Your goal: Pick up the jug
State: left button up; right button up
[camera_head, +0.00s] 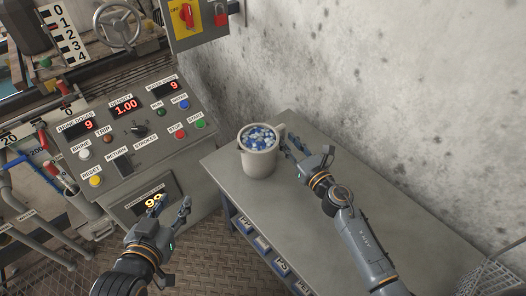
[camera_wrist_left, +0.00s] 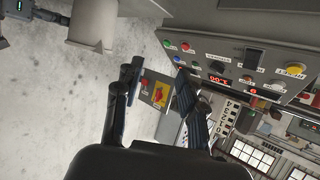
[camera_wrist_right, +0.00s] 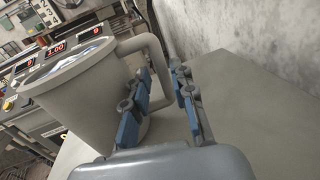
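The jug (camera_head: 258,160) is a pale grey-beige mug-like vessel filled with blue and white pieces. It stands upright on the grey table, its handle (camera_wrist_right: 157,58) toward my right gripper. My right gripper (camera_head: 293,147) is at the handle side of the jug. In the right wrist view its fingers (camera_wrist_right: 164,76) are apart, with the lower part of the handle showing between them; I cannot tell whether they touch it. My left gripper (camera_head: 173,203) is open and empty in front of the console, apart from the jug. The jug also shows in the left wrist view (camera_wrist_left: 92,26).
The grey table (camera_head: 345,220) is clear to the right of the jug, with labelled bins (camera_head: 262,245) under its front edge. A control console (camera_head: 125,135) with buttons and red displays stands left. A concrete wall (camera_head: 370,80) rises behind the table. A wire basket (camera_head: 495,275) is at lower right.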

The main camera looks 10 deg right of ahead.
aim_at(284, 135)
jog(key=x, duration=0.3)
jog(key=shift+w+a, duration=0.15)
jog(key=shift+w, duration=0.25)
pick_arm(q)
jog(key=shift+w+d+r+t, duration=0.15)
jog(key=shift+w+r+t, duration=0.3)
jog(key=shift+r, duration=0.25)
pick_arm(e)
jog(key=shift+r, duration=0.15)
grip_shut()
